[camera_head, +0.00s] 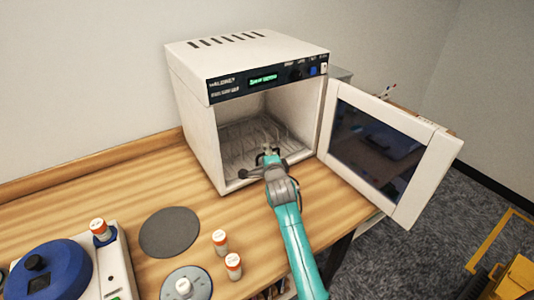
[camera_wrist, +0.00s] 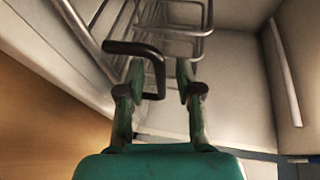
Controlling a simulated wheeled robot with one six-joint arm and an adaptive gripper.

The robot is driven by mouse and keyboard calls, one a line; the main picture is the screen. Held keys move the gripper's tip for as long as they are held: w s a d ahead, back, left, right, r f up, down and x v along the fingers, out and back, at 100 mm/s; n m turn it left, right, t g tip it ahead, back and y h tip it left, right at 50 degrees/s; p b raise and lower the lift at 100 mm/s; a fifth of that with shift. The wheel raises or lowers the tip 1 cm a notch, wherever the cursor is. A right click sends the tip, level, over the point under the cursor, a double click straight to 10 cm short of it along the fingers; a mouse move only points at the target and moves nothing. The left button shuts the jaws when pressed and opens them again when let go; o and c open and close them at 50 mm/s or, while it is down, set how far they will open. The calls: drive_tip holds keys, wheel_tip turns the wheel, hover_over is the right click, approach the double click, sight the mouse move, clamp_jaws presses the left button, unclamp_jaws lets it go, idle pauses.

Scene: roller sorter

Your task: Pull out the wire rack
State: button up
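The wire rack (camera_head: 243,146) lies low inside the white oven (camera_head: 250,42), whose door (camera_head: 385,145) stands open to the right. The rack's wire bars (camera_wrist: 175,22) also show at the top of the wrist view. A dark loop-shaped handle (camera_wrist: 157,68) shows in front of the rack, overlapping my left finger in that view. My gripper (camera_head: 268,154) is at the oven's opening, near the rack's front. In the wrist view its two fingers (camera_wrist: 160,80) stand apart, with a gap between them. I cannot tell whether the handle touches a finger.
On the wooden table (camera_head: 100,207) left of my arm are a dark round mat (camera_head: 170,232), two orange-capped vials (camera_head: 221,241), a round plate with a white knob (camera_head: 186,290), and a blue-lidded device (camera_head: 50,272). The open door limits room on the right.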

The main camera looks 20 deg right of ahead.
drive_tip(key=shift+w, duration=0.2)
clamp_jaws()
drive_tip(key=shift+s+f, duration=0.1)
drive_tip(key=s+d, duration=0.2)
drive_tip(key=s, duration=0.4)
drive_tip(key=s+d, duration=0.2)
drive_tip(key=s, duration=0.4)
drive_tip(key=s+d, duration=0.2)
drive_tip(key=s, duration=0.5)
drive_tip(key=shift+d, duration=0.1)
unclamp_jaws()
